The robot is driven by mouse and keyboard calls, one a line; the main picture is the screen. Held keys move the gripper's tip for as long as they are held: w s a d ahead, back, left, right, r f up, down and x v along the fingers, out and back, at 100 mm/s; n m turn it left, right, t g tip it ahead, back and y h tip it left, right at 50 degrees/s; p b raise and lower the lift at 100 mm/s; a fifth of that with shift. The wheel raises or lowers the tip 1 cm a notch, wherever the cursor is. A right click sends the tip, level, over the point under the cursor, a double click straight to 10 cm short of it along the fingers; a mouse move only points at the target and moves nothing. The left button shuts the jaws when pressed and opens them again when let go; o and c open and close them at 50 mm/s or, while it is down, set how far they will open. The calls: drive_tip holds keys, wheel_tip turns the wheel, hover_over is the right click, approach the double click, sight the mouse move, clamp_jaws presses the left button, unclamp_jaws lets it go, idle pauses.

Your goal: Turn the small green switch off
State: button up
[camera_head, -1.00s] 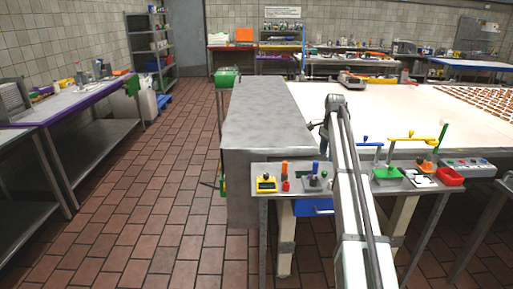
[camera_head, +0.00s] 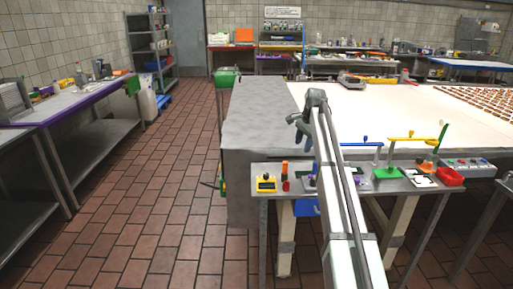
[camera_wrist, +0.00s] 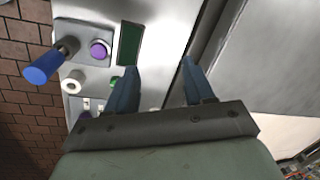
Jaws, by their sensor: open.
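My gripper (camera_wrist: 160,68) is open and empty, with its two blue-grey fingers apart above the panel's right edge. In the head view my gripper (camera_head: 301,130) hangs above the front edge of the grey metal block. A small green round part (camera_wrist: 114,83), maybe the green switch, shows on the grey panel (camera_wrist: 150,12) in the wrist view. It sits just left of the left finger and is partly hidden by it. Whether it is on or off cannot be told. In the head view my arm covers part of the control shelf.
Near the green part are a blue-capped lever (camera_wrist: 45,67), a purple button (camera_wrist: 99,49), a dark green rectangle (camera_wrist: 129,43) and a white knob (camera_wrist: 74,81). In the head view, a yellow box (camera_head: 266,184) and a red tray (camera_head: 449,177) stand on the shelf.

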drive_tip(key=w+a+f+n+t+y, duration=0.1)
drive_tip(key=w+a+f, duration=0.1)
drive_tip(key=a, duration=0.7)
drive_tip(key=w+a+f+n+t+y, duration=0.1)
drive_tip(key=w+a+f+t+y, duration=0.1)
drive_tip(key=a, duration=0.8)
drive_tip(key=shift+w+n, duration=0.2)
drive_tip(key=shift+n, duration=0.1)
